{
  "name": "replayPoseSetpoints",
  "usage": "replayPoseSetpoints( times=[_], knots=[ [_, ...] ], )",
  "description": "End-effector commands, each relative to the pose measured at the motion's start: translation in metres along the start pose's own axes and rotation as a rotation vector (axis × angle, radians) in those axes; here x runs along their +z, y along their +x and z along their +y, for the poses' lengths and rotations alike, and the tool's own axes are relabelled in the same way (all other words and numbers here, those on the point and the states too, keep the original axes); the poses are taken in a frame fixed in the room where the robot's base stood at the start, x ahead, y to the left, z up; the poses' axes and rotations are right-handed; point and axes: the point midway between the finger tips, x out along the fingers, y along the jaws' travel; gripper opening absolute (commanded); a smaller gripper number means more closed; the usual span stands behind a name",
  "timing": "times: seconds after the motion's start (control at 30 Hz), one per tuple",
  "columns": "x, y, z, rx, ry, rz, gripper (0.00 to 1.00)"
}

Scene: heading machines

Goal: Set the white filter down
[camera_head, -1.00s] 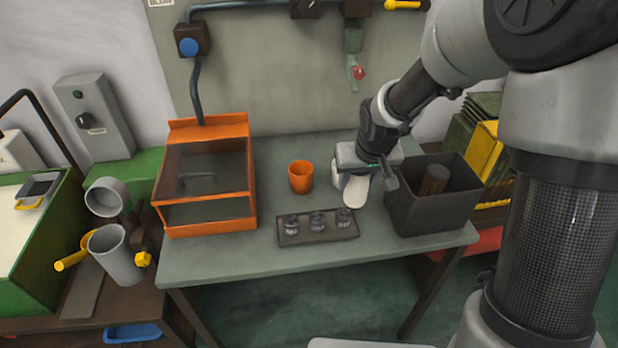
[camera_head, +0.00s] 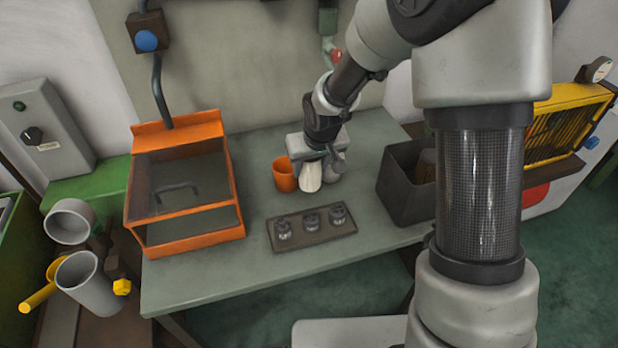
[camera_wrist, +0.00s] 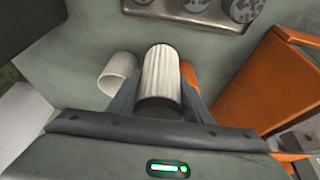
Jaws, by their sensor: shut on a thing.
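My gripper (camera_head: 318,160) is shut on the white filter (camera_head: 310,178), a pale pleated cylinder with a dark end. In the wrist view the filter (camera_wrist: 160,72) stands between my two fingers (camera_wrist: 158,98). It is over the green-grey table (camera_head: 375,220), just right of the orange cup (camera_head: 285,176). I cannot tell whether its lower end touches the table. A plain white hollow cylinder (camera_wrist: 118,72) is beside it in the wrist view, and my gripper partly hides it in the head view.
A dark tray (camera_head: 272,240) with three small round metal parts lies in front of the filter. An orange-framed box (camera_head: 185,240) stands left, and a dark grey bin (camera_head: 405,205) right. Bare table lies between the tray and the bin.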

Motion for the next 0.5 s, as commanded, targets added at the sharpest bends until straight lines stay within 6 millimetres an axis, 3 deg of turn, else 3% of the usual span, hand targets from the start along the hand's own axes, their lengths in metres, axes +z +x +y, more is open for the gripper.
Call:
replayPoseSetpoints(
  times=[0.3,0.5],
  knots=[
    [0.014,0.034,0.0,0.0,-0.001,-0.001,0.2],
    [0.015,0.037,0.0,0.0,0.0,0.002,0.2]
  ],
)
